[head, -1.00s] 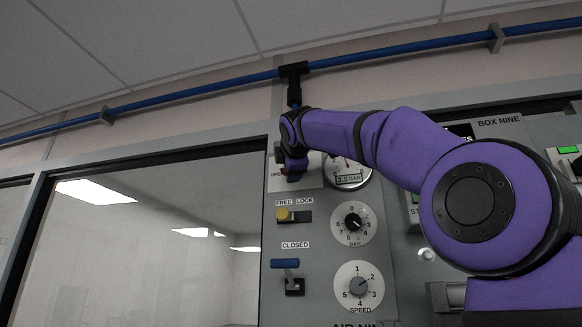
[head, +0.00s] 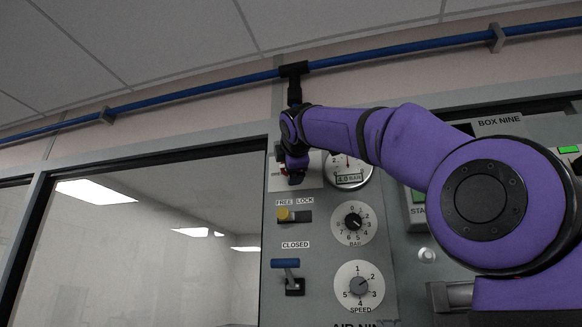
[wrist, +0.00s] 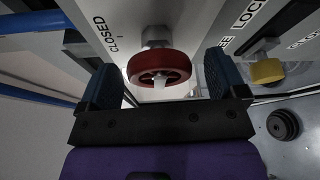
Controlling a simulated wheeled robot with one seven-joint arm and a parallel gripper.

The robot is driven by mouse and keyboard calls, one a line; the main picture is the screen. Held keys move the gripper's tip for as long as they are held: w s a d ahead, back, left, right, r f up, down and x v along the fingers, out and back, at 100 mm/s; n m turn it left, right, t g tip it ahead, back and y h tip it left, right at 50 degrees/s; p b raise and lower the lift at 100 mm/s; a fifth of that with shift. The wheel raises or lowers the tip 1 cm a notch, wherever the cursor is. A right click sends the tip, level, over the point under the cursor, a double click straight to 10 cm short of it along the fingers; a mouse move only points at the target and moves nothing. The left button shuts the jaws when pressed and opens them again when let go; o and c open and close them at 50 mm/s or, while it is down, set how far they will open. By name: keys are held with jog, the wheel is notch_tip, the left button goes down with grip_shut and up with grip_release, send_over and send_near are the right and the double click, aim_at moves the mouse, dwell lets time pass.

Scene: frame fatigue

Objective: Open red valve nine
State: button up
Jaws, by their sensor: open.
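The red valve (wrist: 160,66) is a round knob on a pale metal stem, in the upper middle of the wrist view. My gripper (wrist: 162,78) is open, with one blue-padded finger on each side of the knob. A gap shows between each finger and the rim. A label reading CLOSED stands beside the stem. In the head view my gripper (head: 292,178) is at the top of the panel, and it mostly hides the valve.
A gauge (head: 348,170) right of my gripper reads 4.0 BAR. Below are a yellow FREE/LOCK slider (head: 284,214), a blue lever (head: 285,263) under a CLOSED label, a BAR dial (head: 353,222) and a SPEED dial (head: 359,286). A blue pipe (head: 200,91) runs above.

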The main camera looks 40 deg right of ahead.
jog(key=v, duration=0.9)
jog(key=shift+s+a, duration=0.25)
jog(key=shift+s, duration=0.1)
